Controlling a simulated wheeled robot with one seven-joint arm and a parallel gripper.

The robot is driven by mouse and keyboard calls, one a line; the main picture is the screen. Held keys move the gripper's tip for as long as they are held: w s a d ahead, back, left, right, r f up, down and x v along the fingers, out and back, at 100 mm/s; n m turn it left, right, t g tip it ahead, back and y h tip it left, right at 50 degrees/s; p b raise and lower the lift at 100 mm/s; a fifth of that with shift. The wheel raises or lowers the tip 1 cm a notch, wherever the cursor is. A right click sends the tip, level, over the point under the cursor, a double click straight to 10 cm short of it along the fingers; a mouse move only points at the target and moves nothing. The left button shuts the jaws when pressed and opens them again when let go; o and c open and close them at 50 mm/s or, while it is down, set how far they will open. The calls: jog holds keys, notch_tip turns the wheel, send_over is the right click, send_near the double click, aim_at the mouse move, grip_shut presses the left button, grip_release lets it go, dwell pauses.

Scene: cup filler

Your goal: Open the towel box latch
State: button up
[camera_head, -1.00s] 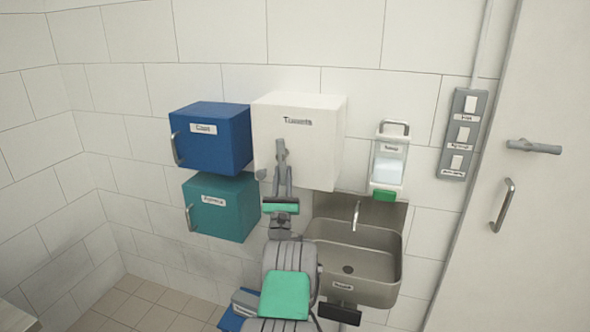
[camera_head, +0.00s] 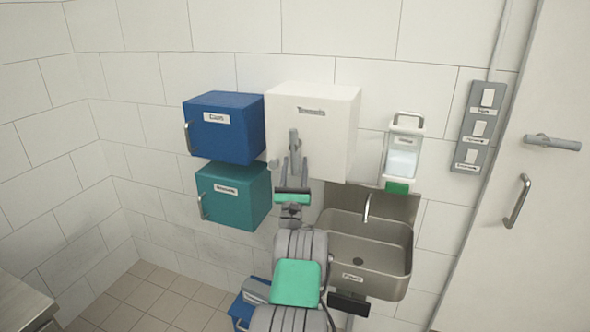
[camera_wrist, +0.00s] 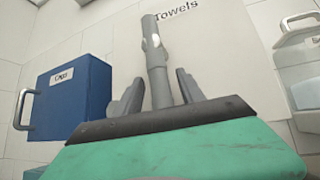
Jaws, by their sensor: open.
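The white towel box (camera_head: 325,120), labelled Towels, hangs on the wall in the middle of the head view. In the wrist view, the latch lever (camera_wrist: 155,62) runs down between the two spread fingers of my gripper (camera_wrist: 158,92). I cannot tell whether they touch it.
A blue cups box (camera_head: 222,128) and a teal box (camera_head: 232,196) hang to the left. A soap dispenser (camera_head: 403,155) and a steel sink (camera_head: 372,232) are to the right. A switch panel (camera_head: 479,128) and a door with a handle (camera_head: 517,201) stand at far right.

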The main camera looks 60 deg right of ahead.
jog(key=shift+s+a+f+b, duration=0.1)
jog(key=shift+a+f+b, duration=0.05)
jog(key=shift+f+b, duration=0.3)
jog(key=b+v, duration=0.6)
jog(key=b, duration=0.1)
jog(key=shift+b, duration=0.35)
jog(key=shift+s+a+f, duration=0.15)
jog(key=shift+a, duration=0.25)
